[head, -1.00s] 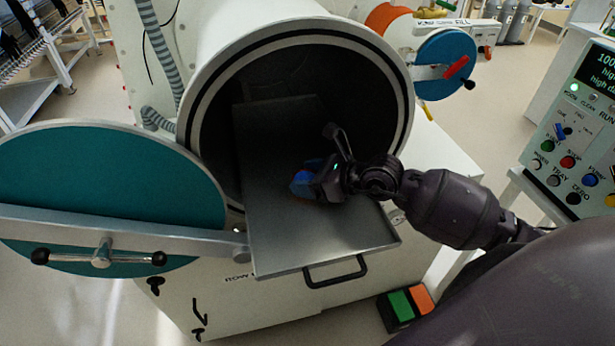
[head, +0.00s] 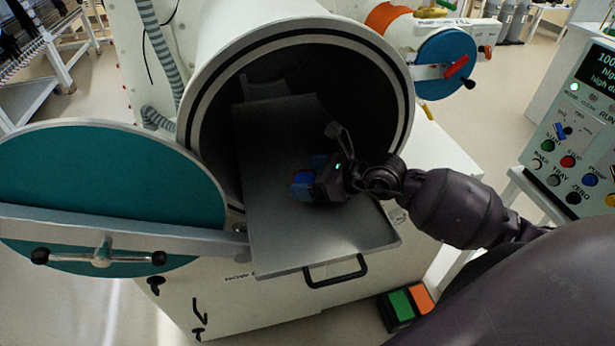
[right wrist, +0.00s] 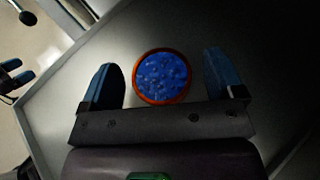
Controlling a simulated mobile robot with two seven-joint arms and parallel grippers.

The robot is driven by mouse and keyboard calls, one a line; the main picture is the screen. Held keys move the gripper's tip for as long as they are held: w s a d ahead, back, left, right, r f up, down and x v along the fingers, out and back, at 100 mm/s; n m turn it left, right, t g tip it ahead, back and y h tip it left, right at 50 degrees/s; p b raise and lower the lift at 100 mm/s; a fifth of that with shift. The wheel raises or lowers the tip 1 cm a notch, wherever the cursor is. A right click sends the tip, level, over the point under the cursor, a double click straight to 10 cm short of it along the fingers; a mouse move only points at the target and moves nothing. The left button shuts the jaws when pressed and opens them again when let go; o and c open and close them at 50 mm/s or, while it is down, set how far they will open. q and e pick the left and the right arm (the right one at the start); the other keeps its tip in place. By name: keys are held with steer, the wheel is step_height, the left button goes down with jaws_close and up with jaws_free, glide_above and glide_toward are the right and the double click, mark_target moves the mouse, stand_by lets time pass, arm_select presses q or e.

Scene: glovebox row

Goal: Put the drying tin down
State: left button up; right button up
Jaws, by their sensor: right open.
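The drying tin (right wrist: 162,77) is a round, orange-rimmed tin filled with blue beads. In the right wrist view it sits between my two blue fingers, with a gap on each side. It appears to stand upright on the grey sliding tray (head: 285,240). In the head view, my right gripper (head: 310,174) is low over the middle of the tray, and its fingers and hand hide most of the tin. The gripper is open around the tin.
The tray sticks out of the round chamber opening (head: 400,105), with a black handle (head: 337,274) at its front. The teal door (head: 110,185) stands open at left. A control panel (head: 575,150) is at right. The front part of the tray is bare.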

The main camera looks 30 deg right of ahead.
steer(key=b+v, duration=0.1)
steer(key=v, duration=0.8)
steer(key=shift+s+d, duration=0.15)
steer(key=shift+s, duration=0.2)
steer(key=shift+v, duration=0.9)
steer(key=shift+r, duration=0.1)
